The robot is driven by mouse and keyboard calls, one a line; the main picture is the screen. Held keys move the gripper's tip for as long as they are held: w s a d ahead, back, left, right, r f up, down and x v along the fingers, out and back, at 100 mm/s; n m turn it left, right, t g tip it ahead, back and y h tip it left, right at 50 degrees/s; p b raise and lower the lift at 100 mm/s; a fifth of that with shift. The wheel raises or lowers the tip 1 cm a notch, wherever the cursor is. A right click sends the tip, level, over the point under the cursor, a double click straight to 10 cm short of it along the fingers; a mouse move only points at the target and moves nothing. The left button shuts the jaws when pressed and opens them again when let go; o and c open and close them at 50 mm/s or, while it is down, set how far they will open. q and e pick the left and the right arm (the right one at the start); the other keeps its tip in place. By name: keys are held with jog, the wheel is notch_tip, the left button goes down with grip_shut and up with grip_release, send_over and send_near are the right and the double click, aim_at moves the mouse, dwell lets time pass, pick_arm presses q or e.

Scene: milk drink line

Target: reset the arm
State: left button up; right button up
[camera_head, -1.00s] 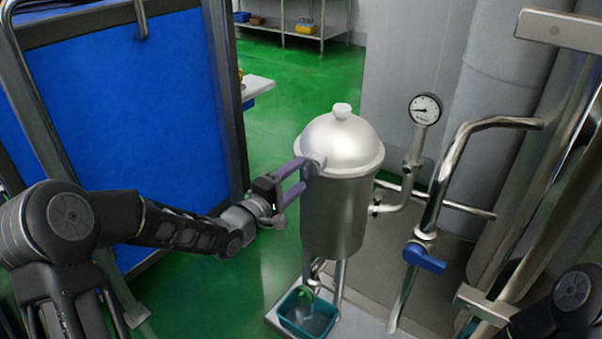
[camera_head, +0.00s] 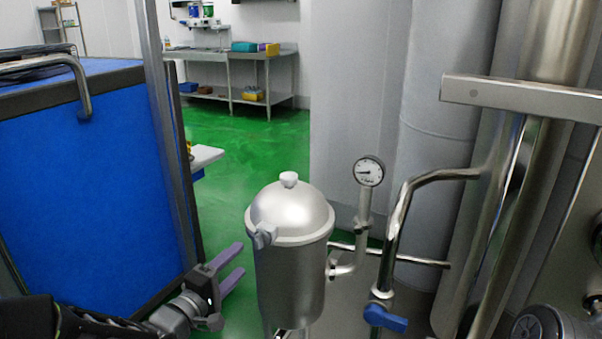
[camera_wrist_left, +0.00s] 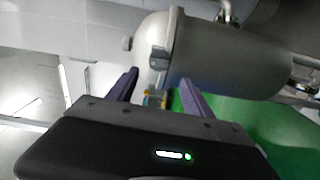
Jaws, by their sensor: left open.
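My left gripper (camera_head: 232,270) is at the lower left of the head view, to the left of the steel vessel (camera_head: 290,275) and apart from it. Its purple fingers are open with nothing between them. The vessel has a domed lid (camera_head: 291,207) with a knob on top and a small latch (camera_head: 263,237) on its left side. In the left wrist view the open fingers (camera_wrist_left: 165,88) point toward the vessel (camera_wrist_left: 230,60), which looks tilted in that picture. My right gripper is not in view.
A pressure gauge (camera_head: 369,172) and bent steel pipes stand right of the vessel, with a blue valve handle (camera_head: 385,318) low down. A blue-panelled enclosure (camera_head: 90,190) is on the left. Steel shelving (camera_head: 240,75) stands at the back.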

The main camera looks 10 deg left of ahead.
pick_arm(q)
notch_tip(320, 180, down, 12)
jog(key=s+a+m+g+y, duration=0.2)
jog(key=m+g+y, duration=0.1)
jog(key=m, duration=0.1)
jog(key=s+d+f+m+g, duration=0.3)
jog(key=s+d+f+g, duration=0.1)
jog(key=s+f, duration=0.5)
jog(key=s+d+f+m+g, duration=0.2)
jog(key=s+d+f+g, duration=0.4)
jog(key=f, duration=0.5)
jog(key=s+d+f+m+g, duration=0.1)
jog(key=s+d+f, duration=0.15)
jog(key=s, duration=0.55)
jog(key=s+d+f+m+g, duration=0.1)
jog(key=s+d+f+g, duration=0.1)
jog(key=s+f, duration=0.35)
notch_tip(320, 180, up, 15)
jog(key=s+d+p, duration=0.1)
jog(key=s+p, duration=0.1)
jog(key=p, duration=1.1)
jog(key=shift+s+d+p, duration=0.2)
jog(key=shift+d+p, duration=0.1)
jog(key=shift+p, duration=0.1)
